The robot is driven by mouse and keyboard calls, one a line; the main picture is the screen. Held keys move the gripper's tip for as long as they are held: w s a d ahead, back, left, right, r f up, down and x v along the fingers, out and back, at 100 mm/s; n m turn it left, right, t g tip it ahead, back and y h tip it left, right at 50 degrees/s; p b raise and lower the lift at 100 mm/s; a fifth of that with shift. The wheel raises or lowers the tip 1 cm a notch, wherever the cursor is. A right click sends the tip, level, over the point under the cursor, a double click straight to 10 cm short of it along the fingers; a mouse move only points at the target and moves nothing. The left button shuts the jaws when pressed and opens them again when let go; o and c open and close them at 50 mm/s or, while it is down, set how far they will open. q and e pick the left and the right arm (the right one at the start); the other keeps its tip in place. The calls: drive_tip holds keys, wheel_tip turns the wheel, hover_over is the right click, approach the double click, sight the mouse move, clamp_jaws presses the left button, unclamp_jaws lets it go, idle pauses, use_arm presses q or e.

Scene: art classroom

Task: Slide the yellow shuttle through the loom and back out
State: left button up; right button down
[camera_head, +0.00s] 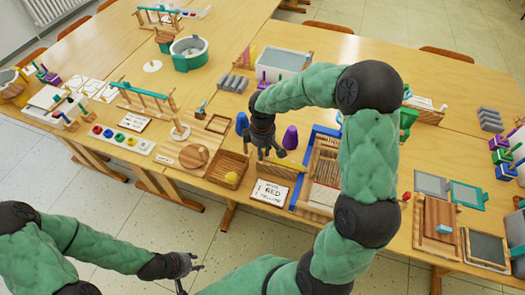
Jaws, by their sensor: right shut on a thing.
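The loom (324,176) is a wooden frame with pale warp threads and blue edging, on the table's front part; my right arm partly hides its right side. The yellow shuttle (288,164) is a thin yellow bar at the loom's left side. My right gripper (272,154) points down over the shuttle's left part and is shut on it. The small picture does not show whether the shuttle's right tip touches the loom. My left gripper (190,271) is open and empty, low in front of the table, over the floor.
A card reading "1 RED 1 YELLOW" (270,192) stands in front of the shuttle. A blue cone (242,123) and a purple cone (290,138) stand behind. Wooden boards (437,222) lie to the right.

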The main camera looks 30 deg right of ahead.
sight(301, 168)
drive_tip(key=s+d+p, duration=0.1)
drive_tip(key=s+d, duration=0.2)
drive_tip(key=s+d+p, duration=0.1)
drive_tip(key=s+d, duration=0.2)
drive_tip(key=s, duration=0.1)
drive_tip(key=s+d+p, duration=0.1)
drive_tip(key=s+d, duration=0.2)
drive_tip(key=shift+s+r, duration=0.1)
drive_tip(key=shift+s, duration=0.1)
drive_tip(key=shift+s+d, duration=0.1)
drive_tip(key=c, duration=1.5)
unclamp_jaws()
drive_tip(key=o, duration=0.4)
drive_tip(key=shift+d, duration=0.1)
drive_tip(key=shift+s, duration=0.1)
wheel_tip(301, 168, up, 12)
drive_tip(key=shift+f, duration=0.1)
